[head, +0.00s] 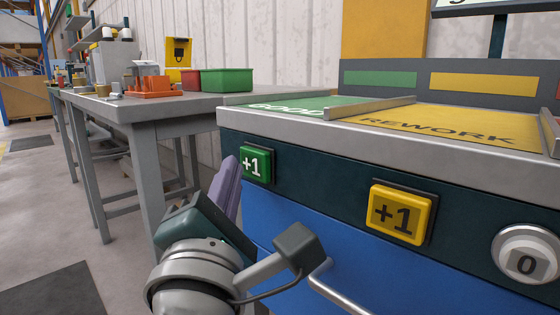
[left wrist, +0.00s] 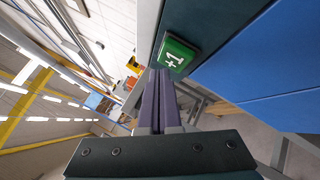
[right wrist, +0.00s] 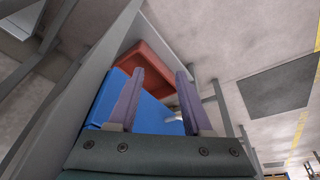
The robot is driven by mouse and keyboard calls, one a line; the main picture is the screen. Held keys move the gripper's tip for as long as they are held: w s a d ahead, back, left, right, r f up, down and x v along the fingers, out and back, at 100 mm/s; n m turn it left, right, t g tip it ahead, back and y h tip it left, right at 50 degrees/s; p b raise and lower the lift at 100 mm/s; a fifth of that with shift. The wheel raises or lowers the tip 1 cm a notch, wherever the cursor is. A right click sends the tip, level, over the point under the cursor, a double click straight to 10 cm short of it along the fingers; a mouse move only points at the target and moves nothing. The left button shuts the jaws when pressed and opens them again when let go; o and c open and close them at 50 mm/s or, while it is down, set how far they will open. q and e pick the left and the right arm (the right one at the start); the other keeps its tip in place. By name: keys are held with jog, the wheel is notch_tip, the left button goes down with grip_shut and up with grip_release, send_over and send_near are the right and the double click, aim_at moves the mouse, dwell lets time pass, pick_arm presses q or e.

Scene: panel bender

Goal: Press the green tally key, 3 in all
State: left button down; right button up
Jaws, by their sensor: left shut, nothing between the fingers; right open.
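The green tally key (head: 255,163), marked +1, is on the dark front panel of the bench at its left end. It also shows in the left wrist view (left wrist: 177,53), just beyond my fingertips. My left gripper (head: 233,162) is shut and empty, its purple fingers pointing up beside the key's left edge. In the left wrist view the shut fingertips (left wrist: 159,75) are close to the key's lower edge; I cannot tell whether they touch it. My right gripper (right wrist: 160,75) is open and empty, seen only in the right wrist view.
A yellow +1 key (head: 397,213) and a white knob marked 0 (head: 527,254) are further right on the panel. A metal handle (head: 335,292) sticks out below. A grey table (head: 180,103) with bins stands behind left. A red bin (right wrist: 160,70) shows beyond my right fingers.

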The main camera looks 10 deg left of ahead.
pick_arm(q)
jog(key=shift+s+a+p, duration=0.45)
jog(key=shift+s+a, duration=0.35)
jog(key=shift+s, duration=0.2)
jog(key=shift+s+a+p, duration=0.4)
jog(key=shift+s+a, duration=0.35)
jog(key=shift+s, duration=0.25)
